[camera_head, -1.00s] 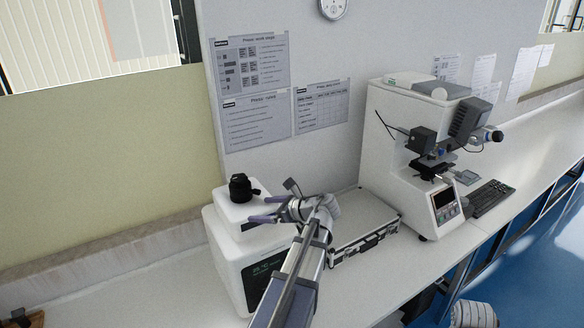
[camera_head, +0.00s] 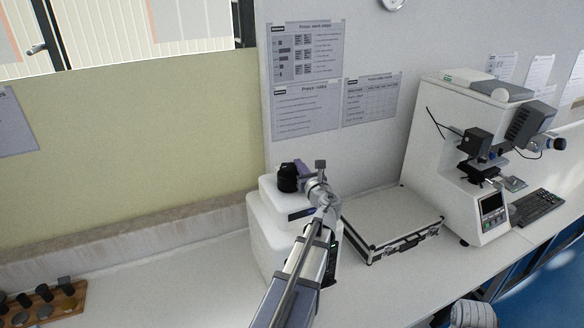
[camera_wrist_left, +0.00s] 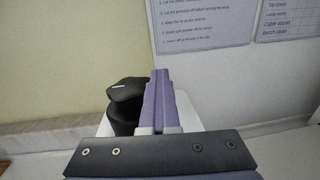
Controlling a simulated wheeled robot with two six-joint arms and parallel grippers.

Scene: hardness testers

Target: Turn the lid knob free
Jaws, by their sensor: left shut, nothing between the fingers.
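The black lid knob (camera_head: 287,179) sits on the lid of the white press (camera_head: 268,238). In the left wrist view the knob (camera_wrist_left: 124,106) is just left of the fingers, with a pale mark on its angled top. My left gripper (camera_head: 301,169) is shut and empty beside the knob, on its right in the head view. Its purple fingers (camera_wrist_left: 161,78) are together in the left wrist view. I cannot tell whether they touch the knob. My forearm hides part of the press front.
A silver case (camera_head: 391,222) lies right of the press. A white hardness tester (camera_head: 440,150) stands beyond it with a keyboard (camera_head: 537,207). A wooden tray (camera_head: 62,308) with several round pieces is at the lower left. The bench (camera_head: 165,275) between tray and press is clear.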

